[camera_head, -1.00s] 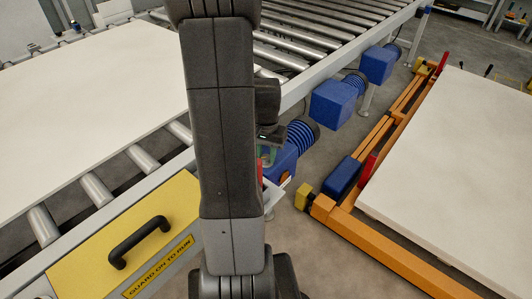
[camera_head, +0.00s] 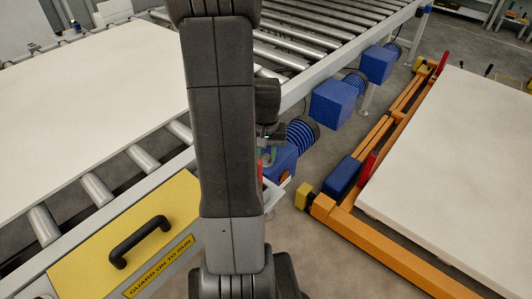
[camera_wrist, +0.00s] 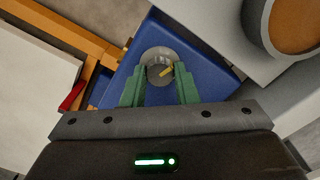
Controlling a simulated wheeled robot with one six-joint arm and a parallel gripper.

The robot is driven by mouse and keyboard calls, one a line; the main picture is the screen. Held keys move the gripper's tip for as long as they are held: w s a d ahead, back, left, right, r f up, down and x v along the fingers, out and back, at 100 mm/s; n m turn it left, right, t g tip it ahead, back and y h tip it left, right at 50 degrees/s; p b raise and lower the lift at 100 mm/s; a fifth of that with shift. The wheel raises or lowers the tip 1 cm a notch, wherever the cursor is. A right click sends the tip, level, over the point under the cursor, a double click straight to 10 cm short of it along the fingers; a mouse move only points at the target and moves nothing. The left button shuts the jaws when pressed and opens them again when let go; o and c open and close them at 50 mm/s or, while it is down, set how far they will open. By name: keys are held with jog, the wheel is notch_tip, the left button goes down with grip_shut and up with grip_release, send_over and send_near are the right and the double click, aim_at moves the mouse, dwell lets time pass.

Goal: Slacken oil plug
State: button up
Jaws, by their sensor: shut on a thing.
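The oil plug (camera_wrist: 160,72) shows in the wrist view as a small grey round piece with a yellow mark, within a pale round metal boss. The boss sits on a blue housing (camera_wrist: 205,62). My gripper (camera_wrist: 158,76) has green fingers on either side of the plug and is shut on it. In the head view my arm link hides most of the gripper; a bit of green finger shows beside the link, against the blue drive unit (camera_head: 284,160).
A roller conveyor (camera_head: 325,32) carries a large pale sheet (camera_head: 90,85) at left. A yellow guard with a black handle (camera_head: 140,241) is in front. An orange frame (camera_head: 375,245) with a pale board (camera_head: 465,165) stands at right. Grey floor lies between.

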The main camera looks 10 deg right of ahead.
aim_at(266, 156)
jog(key=o, duration=1)
notch_tip(266, 156, up, 14)
jog(key=p, duration=0.2)
